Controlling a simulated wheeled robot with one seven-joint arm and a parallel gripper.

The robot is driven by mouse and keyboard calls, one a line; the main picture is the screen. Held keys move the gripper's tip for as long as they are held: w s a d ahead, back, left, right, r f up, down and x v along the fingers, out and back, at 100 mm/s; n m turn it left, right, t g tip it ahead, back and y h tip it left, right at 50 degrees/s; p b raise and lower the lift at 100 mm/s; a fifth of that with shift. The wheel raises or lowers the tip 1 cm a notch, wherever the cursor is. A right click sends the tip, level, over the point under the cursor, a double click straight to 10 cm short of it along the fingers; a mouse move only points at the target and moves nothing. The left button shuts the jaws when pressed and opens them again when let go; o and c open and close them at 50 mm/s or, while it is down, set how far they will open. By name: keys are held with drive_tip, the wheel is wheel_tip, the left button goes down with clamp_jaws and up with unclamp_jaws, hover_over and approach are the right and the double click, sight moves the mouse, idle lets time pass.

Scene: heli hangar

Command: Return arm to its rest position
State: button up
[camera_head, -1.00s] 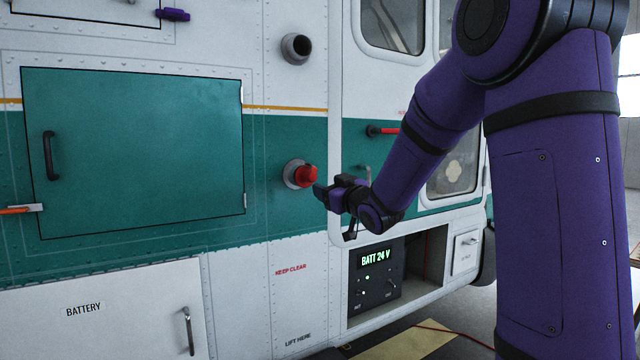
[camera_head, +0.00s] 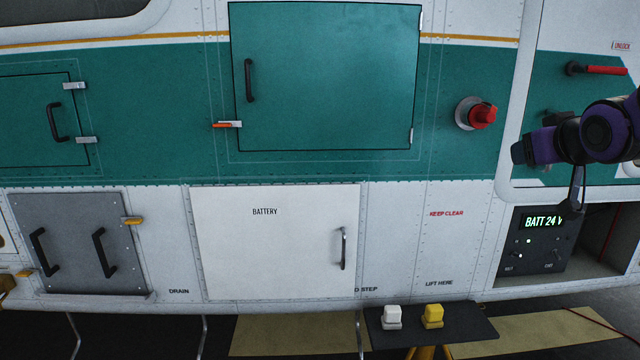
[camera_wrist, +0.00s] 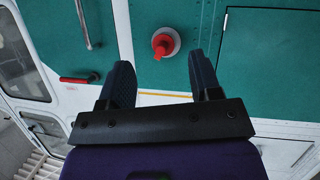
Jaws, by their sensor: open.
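My gripper (camera_head: 522,151) is at the right side of the head view, in front of the helicopter's teal and white side. In the wrist view its two dark fingers (camera_wrist: 160,80) stand apart with nothing between them. The gripper is open and empty. A red knob on a round grey base (camera_head: 482,115) is on the teal panel, left of and above the gripper in the head view. The knob also shows in the wrist view (camera_wrist: 162,45), beyond the fingertips and apart from them. Most of my arm is outside the head view.
A lit "BATT 24 V" panel (camera_head: 540,240) sits in a recess below the gripper. A red handle (camera_head: 600,70) is above it. A dark stand (camera_head: 455,335) below carries a white block (camera_head: 392,316) and a yellow block (camera_head: 432,315). A closed teal hatch (camera_head: 330,80) is left.

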drive_tip(key=s+a+f+g, duration=0.2)
drive_tip(key=s, duration=0.5)
drive_tip(key=s+a+f+g+y, duration=0.1)
drive_tip(key=s+a+f+g, duration=0.1)
drive_tip(key=s, duration=0.6)
drive_tip(key=s+a+f+g, duration=0.2)
drive_tip(key=s+a+g, duration=0.1)
drive_tip(key=s, duration=0.5)
drive_tip(key=shift+a+g+y, duration=0.4)
drive_tip(key=shift+g, duration=0.1)
